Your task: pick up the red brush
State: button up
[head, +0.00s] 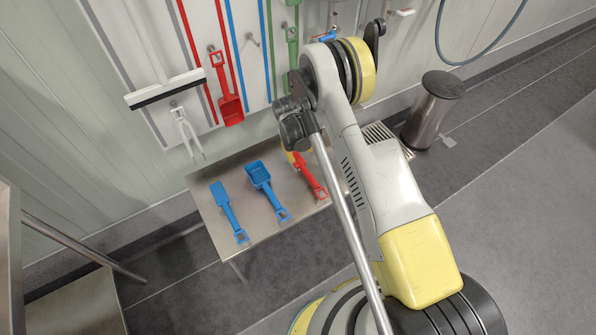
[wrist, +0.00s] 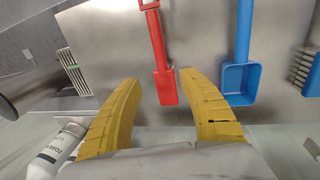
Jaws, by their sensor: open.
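The red brush (head: 311,177) lies on the metal table (head: 203,192) at its right side, partly covered by my arm in the head view. In the wrist view the red brush (wrist: 165,88) has its head between my fingers and its looped handle pointing away to the top. My gripper (wrist: 161,79) is open, with one yellow finger on each side of the brush head. No contact shows, and the height above the table is hard to tell. In the head view only a small yellow part of the gripper shows beside my arm.
A blue scoop (head: 260,177) lies left of the brush, and a blue brush (head: 226,207) lies farther left. A red shovel (head: 231,106) and a white squeegee (head: 165,88) hang on the wall. A bin (head: 431,112) stands right. White bottles (wrist: 48,152) show near my left finger.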

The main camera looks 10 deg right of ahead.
aim_at(305, 170)
jog(key=f, duration=0.2)
jog(key=f+b, duration=0.1)
jog(key=f, duration=0.2)
jog(key=d+f+b, duration=0.1)
jog(key=f, duration=0.2)
jog(key=shift+s+f, duration=0.15)
jog(key=shift+f, duration=0.05)
jog(key=f+b, duration=0.1)
jog(key=d+f+b, duration=0.1)
jog(key=f, duration=0.1)
jog(key=f+b, duration=0.1)
jog(key=f, duration=0.1)
jog(key=shift+w+d+f, duration=0.15)
jog(key=shift+w+d, duration=0.1)
grip_shut()
